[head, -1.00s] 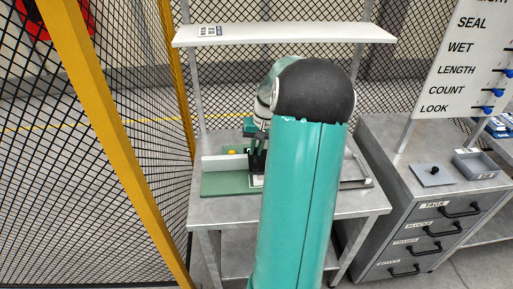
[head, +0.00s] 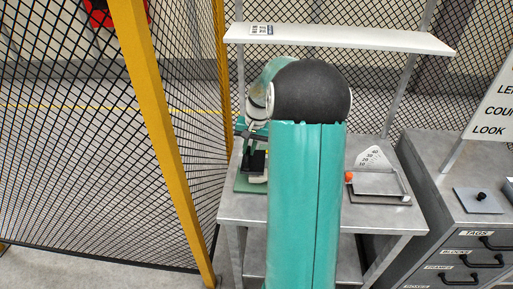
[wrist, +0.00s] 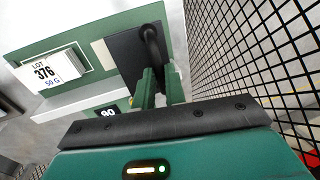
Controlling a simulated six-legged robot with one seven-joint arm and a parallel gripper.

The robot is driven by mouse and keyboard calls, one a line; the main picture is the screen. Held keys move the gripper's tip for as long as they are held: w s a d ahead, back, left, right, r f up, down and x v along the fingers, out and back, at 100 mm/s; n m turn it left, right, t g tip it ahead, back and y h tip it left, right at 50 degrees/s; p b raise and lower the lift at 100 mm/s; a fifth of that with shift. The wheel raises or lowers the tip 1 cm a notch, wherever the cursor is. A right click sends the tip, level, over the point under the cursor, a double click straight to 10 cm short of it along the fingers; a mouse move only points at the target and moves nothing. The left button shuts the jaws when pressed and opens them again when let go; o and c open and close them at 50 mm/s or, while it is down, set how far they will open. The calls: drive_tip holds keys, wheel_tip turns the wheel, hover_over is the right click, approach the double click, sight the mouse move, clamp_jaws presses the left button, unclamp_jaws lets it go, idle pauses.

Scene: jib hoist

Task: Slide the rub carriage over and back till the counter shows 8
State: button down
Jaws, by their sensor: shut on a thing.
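The rub carriage (wrist: 128,50) is a black block with a curved black handle (wrist: 151,45) on a green base (wrist: 98,30). My gripper (wrist: 160,80) is shut on the handle, its green fingers either side of it. In the head view the carriage (head: 257,161) is near the left end of the base, partly hidden by my arm. A small black counter (wrist: 108,113) shows digits like "90" as pictured, or "06" upside down; my gripper's body partly covers it.
A white card stack (wrist: 48,70) marked LOT 376, 50 G lies in the base. A scale with an orange knob (head: 349,177) stands right on the bench (head: 395,219). Mesh fencing (head: 80,150) is close left; a shelf (head: 340,40) hangs above.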

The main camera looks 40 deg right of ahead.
sight(256, 161)
drive_tip(key=shift+w+a+r, duration=0.1)
drive_tip(key=shift+w+a, duration=0.1)
drive_tip(key=shift+w, duration=0.05)
drive_tip(key=c, duration=1.5)
unclamp_jaws()
drive_tip(key=shift+w, duration=0.1)
drive_tip(key=shift+o, duration=0.2)
drive_tip(key=shift+s, duration=0.2)
wheel_tip(256, 161, up, 14)
drive_tip(key=s+d, duration=0.2)
drive_tip(key=shift+f, duration=0.25)
